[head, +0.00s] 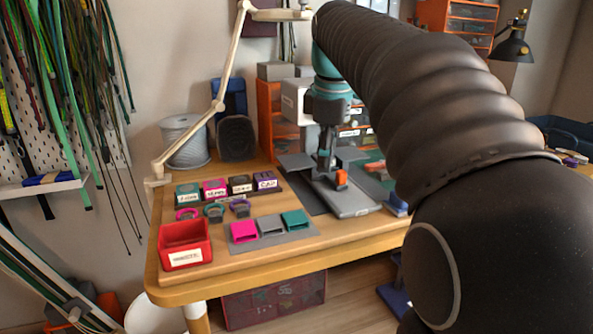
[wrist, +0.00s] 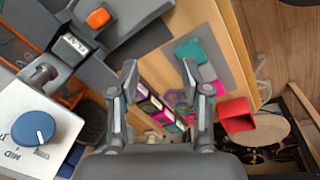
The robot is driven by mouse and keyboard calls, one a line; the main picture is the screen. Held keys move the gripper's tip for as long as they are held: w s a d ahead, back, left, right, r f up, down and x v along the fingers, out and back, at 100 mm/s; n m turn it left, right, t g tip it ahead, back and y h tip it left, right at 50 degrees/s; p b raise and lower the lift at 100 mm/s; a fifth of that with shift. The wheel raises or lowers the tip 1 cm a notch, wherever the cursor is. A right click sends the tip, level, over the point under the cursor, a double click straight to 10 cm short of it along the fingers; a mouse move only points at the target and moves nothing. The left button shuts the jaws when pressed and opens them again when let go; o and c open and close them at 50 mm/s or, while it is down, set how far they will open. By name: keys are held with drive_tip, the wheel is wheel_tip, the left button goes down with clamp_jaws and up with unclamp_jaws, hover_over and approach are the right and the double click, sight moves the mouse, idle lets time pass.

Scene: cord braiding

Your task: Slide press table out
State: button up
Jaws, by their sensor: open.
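The press table is a flat grey plate (head: 352,203) on the work table, with an orange block (head: 341,178) standing on it. In the wrist view the grey plate (wrist: 128,14) is at the upper left, and its orange block (wrist: 97,18) shows there too. My gripper (wrist: 159,68) is open, with nothing between its fingers. In the head view my arm reaches down over the press area, so the press is partly hidden behind it. In the wrist view the plate and orange block lie to the upper left of my fingertips, apart from them.
A white press housing with a blue knob (wrist: 33,128) is close at the lower left of the wrist view. A red bin (head: 185,244), a grey mat with pink, grey and teal pieces (head: 271,229) and several labelled boxes (head: 240,185) occupy the left of the wooden table (head: 290,262).

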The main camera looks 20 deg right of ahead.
sight(342, 171)
drive_tip(key=w+d+r+n+g, duration=0.2)
drive_tip(key=w+d+r+n, duration=0.1)
drive_tip(key=w+d+n, duration=0.45)
drive_tip(key=shift+m, duration=0.35)
drive_tip(key=f+b, duration=0.1)
drive_tip(key=f, duration=0.3)
drive_tip(key=f+b, duration=0.2)
drive_tip(key=f, duration=0.2)
drive_tip(key=f+b, duration=0.1)
drive_tip(key=f, duration=0.3)
drive_tip(key=shift+w+d+f, duration=0.15)
drive_tip(key=shift+w+f, duration=0.1)
drive_tip(key=shift+w, duration=0.15)
drive_tip(key=shift+c, duration=0.3)
clamp_jaws()
